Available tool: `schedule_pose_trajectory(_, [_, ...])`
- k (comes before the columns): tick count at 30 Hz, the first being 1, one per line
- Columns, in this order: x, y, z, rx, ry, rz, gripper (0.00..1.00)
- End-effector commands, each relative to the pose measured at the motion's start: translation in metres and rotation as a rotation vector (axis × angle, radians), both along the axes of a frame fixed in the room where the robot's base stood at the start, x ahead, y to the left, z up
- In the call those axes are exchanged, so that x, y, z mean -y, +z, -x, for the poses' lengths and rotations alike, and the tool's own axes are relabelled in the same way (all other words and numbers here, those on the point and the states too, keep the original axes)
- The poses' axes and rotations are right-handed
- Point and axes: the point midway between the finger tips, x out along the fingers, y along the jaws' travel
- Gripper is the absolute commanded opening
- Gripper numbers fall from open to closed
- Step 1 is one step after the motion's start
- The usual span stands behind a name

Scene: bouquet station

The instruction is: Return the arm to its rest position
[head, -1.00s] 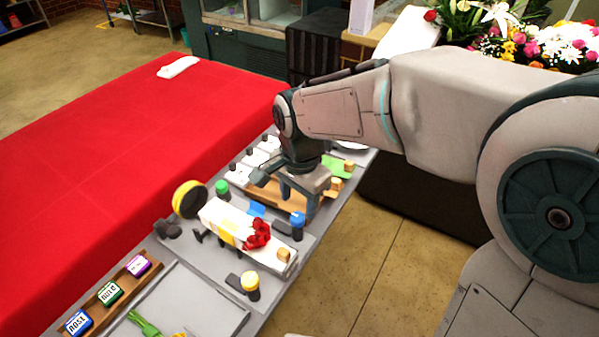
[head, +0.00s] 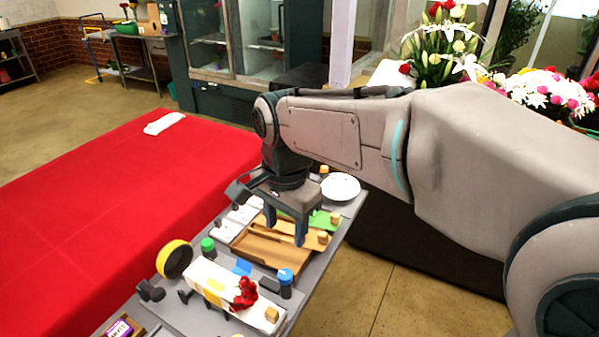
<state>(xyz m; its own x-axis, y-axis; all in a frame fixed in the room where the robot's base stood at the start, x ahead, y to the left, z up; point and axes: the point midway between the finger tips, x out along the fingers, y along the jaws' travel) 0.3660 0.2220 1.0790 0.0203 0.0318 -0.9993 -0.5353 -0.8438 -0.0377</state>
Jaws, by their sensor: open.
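My gripper (head: 286,226) hangs pointing down at the end of my arm, above the grey work table. Its two fingers are apart with nothing between them. Below and behind the fingers is a wooden tray (head: 262,258). My arm reaches in from the right of the head view, bent down at the wrist. A white box (head: 208,277) with a yellow band and red flowers (head: 244,293) lies on the table nearer to me, apart from the gripper.
A blue-capped bottle (head: 285,282), a green-capped bottle (head: 208,247) and a yellow roll (head: 174,259) stand near the box. A white plate (head: 340,187) sits at the table's far end. A red-covered table (head: 110,200) is to the left. Bouquets (head: 445,55) stand at the back right.

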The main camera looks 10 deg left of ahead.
Motion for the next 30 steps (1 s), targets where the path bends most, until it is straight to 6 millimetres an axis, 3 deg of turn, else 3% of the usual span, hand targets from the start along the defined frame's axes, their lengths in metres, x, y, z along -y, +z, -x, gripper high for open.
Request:
schedule_pose_trajectory(4, [0.000, 0.000, 0.000, 0.000, 0.000, 0.000, 0.50])
schedule_pose_trajectory(5, [0.008, 0.000, 0.000, 0.006, 0.007, 0.000, 0.50])
schedule_pose_trajectory(11, [0.084, -0.010, 0.005, 0.079, 0.146, 0.005, 0.50])
schedule_pose_trajectory(15, [0.143, -0.024, 0.022, 0.139, 0.279, 0.028, 0.50])
schedule_pose_trajectory(21, [0.200, -0.046, 0.053, 0.203, 0.442, 0.076, 0.50])
schedule_pose_trajectory(25, [0.216, -0.056, 0.066, 0.224, 0.508, 0.098, 0.50])
schedule_pose_trajectory(30, [0.222, -0.060, 0.071, 0.231, 0.540, 0.107, 0.50])
